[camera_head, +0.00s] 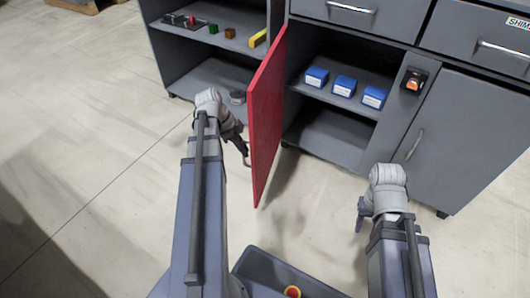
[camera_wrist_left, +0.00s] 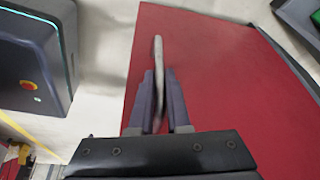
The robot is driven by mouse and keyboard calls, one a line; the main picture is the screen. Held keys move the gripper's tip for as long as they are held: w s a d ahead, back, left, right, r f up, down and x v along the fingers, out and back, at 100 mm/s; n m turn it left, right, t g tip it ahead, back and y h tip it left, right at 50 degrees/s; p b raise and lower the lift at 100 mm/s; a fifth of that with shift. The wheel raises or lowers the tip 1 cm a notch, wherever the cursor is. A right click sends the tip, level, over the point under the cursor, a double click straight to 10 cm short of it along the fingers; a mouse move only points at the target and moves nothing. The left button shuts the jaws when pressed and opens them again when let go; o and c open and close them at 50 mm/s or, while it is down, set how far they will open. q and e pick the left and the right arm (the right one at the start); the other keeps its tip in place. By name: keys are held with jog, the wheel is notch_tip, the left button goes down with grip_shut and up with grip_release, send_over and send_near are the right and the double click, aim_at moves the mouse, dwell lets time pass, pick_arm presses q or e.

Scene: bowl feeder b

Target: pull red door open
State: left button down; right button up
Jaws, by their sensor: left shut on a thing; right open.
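The red door (camera_head: 267,110) stands swung out from the grey cabinet, seen nearly edge-on in the head view. It fills much of the left wrist view (camera_wrist_left: 235,75). My left gripper (camera_head: 243,150) is at the door's left face. In the left wrist view its two fingers (camera_wrist_left: 158,100) are shut on the door's grey bar handle (camera_wrist_left: 157,58). The handle is mostly hidden in the head view. My right gripper (camera_head: 361,213) is open and empty, low in front of the grey cabinet door and apart from the red door.
The open compartment holds several blue boxes (camera_head: 344,86) on its shelf. A left shelf holds small coloured blocks (camera_head: 230,32) and a yellow piece (camera_head: 258,38). A closed grey door (camera_head: 455,140) is at right, with drawers above. The floor (camera_head: 90,120) at left is clear.

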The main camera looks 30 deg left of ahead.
pick_arm(q)
jog(key=a, duration=0.7)
jog(key=shift+s, duration=0.3)
jog(key=c, duration=0.9)
grip_release()
jog(key=shift+w, duration=0.1)
jog(key=shift+a+r, duration=0.1)
jog(key=shift+r, duration=0.05)
jog(key=p+v, duration=0.7)
jog(key=shift+r, duration=0.3)
